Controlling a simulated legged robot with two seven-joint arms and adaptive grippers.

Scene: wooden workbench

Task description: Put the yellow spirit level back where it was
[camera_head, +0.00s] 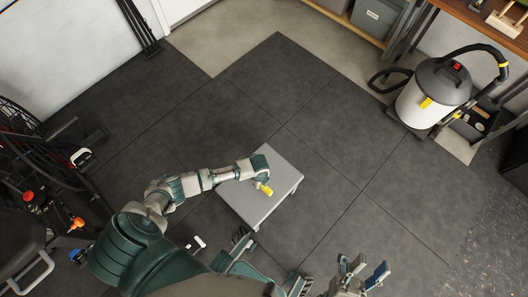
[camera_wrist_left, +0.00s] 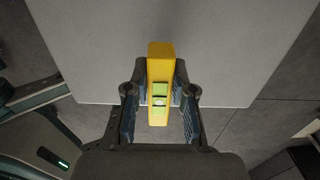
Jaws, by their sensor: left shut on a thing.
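The yellow spirit level (camera_head: 267,189) is in my left gripper (camera_head: 259,183), over the grey low table (camera_head: 249,209). In the left wrist view, the spirit level (camera_wrist_left: 160,62) points away from the gripper, with its green vials facing the camera. The fingers of my left gripper (camera_wrist_left: 160,95) are shut on its sides near the vial end. The grey tabletop (camera_wrist_left: 85,50) lies behind it. I cannot tell whether the level touches the top. My right gripper (camera_head: 363,274) is open and empty at the bottom right of the head view, away from the table.
A grey and white vacuum cleaner (camera_head: 428,95) stands at the right. A wooden workbench (camera_head: 465,10) is at the top right, with a grey bin (camera_head: 374,17) beside it. Gym equipment and a bicycle wheel (camera_head: 15,130) are at the left. The dark floor around the table is mostly clear.

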